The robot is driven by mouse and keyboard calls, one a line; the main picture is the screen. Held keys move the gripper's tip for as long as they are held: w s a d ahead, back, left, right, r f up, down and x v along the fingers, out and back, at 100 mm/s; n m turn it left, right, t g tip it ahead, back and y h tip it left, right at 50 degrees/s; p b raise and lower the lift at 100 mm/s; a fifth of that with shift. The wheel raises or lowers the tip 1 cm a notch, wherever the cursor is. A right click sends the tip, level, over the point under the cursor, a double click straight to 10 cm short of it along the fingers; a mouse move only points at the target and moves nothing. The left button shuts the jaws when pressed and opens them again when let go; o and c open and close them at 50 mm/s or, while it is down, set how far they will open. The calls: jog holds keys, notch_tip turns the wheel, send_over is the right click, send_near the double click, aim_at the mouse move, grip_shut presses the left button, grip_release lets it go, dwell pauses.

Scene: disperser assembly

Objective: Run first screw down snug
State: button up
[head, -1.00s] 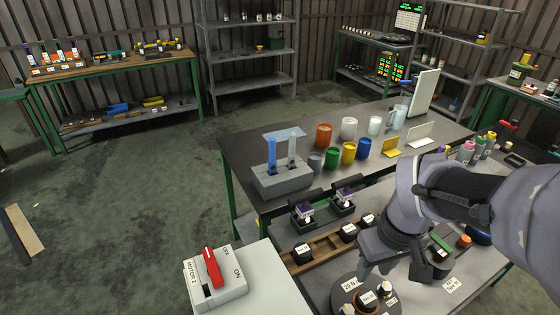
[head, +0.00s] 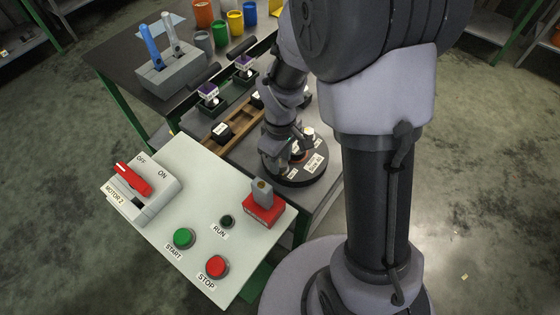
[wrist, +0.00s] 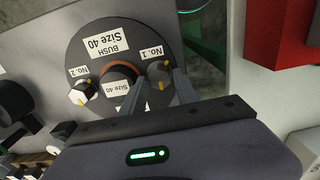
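The dark round disc (wrist: 88,52) carries labels "BUSH Size 40", "No. 1" and "No. 2". It stands on the bench in the head view (head: 318,172). A black bush in a copper-coloured ring (wrist: 118,70) sits at its middle. The first screw (wrist: 160,72), by the "No. 1" label, has a grey head with a yellow mark. The second screw (wrist: 82,92), white and black with a yellow mark, stands across the bush. How deep either screw sits cannot be told.
A control panel (head: 185,225) with a red switch (head: 132,178), a green button (head: 184,238) and red parts stands at the near left. A wooden rack (head: 235,125) and a grey holder (head: 168,75) with two levers lie behind. Coloured pots stand farther back.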

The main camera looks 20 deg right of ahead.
jog(key=shift+c, duration=0.5)
grip_shut()
jog(key=shift+m, duration=0.4)
jog(key=m, duration=0.3)
jog(key=m+b, duration=0.1)
jog(key=m, duration=0.2)
jog(key=shift+d+m, duration=0.1)
jog(key=shift+m, duration=0.2)
jog(key=m+b, duration=0.1)
jog(key=m, duration=0.5)
jog(key=shift+d, duration=0.1)
jog(key=m+b, duration=0.2)
jog(key=m, duration=0.4)
jog(key=shift+s+d, duration=0.1)
jog(key=shift+m, duration=0.3)
